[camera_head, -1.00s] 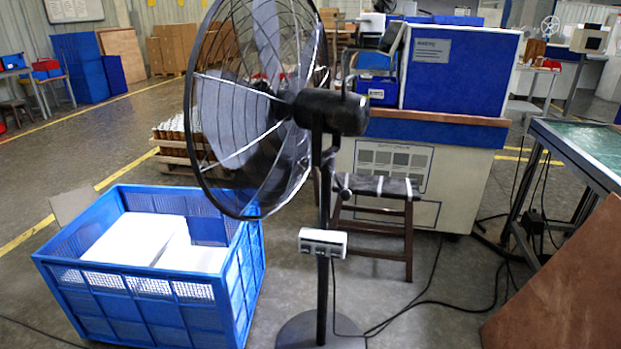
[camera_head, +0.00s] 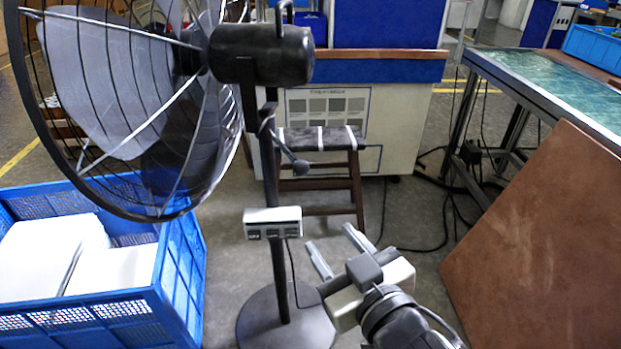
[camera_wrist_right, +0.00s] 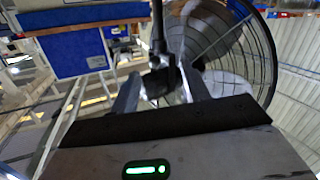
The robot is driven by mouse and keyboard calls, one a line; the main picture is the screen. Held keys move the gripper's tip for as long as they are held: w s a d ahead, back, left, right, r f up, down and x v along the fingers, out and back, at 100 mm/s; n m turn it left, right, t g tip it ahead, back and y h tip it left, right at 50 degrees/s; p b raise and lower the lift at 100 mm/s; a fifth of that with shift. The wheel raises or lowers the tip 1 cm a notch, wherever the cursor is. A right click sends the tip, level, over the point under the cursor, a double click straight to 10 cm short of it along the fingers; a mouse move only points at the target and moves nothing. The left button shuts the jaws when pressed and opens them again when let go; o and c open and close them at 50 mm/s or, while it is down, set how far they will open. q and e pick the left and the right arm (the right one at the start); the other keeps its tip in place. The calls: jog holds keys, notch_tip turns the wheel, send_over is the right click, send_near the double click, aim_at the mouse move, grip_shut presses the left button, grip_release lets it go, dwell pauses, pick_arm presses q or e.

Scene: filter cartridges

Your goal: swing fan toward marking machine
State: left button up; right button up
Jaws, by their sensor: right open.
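The black pedestal fan (camera_head: 262,55) stands at the left of centre in the head view. Its round caged head faces left, over the blue crate. A white control box (camera_head: 272,222) sits on its pole, above a round base. A large blue-and-white machine (camera_head: 395,130), which looks like the marking machine, stands behind the fan. My right gripper (camera_head: 331,238) is open and empty, to the right of the pole and apart from it. In the right wrist view the fan's motor (camera_wrist_right: 160,80) shows between the open fingers, beyond them. My left gripper is not in view.
A blue crate (camera_head: 183,270) with white blocks stands at the left, under the fan's cage. A dark stool (camera_head: 318,140) stands behind the pole. A brown board (camera_head: 540,245) leans at the right, by a green-topped table (camera_head: 560,85). Cables lie on the floor between.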

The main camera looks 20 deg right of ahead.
aim_at(304, 173)
jog(key=shift+t, duration=0.6)
jog(key=w+r, duration=0.1)
jog(key=w, duration=0.4)
jog(key=w+r, duration=0.1)
jog(key=w, duration=0.4)
jog(key=w+r, duration=0.1)
jog(key=w, duration=0.5)
grip_shut()
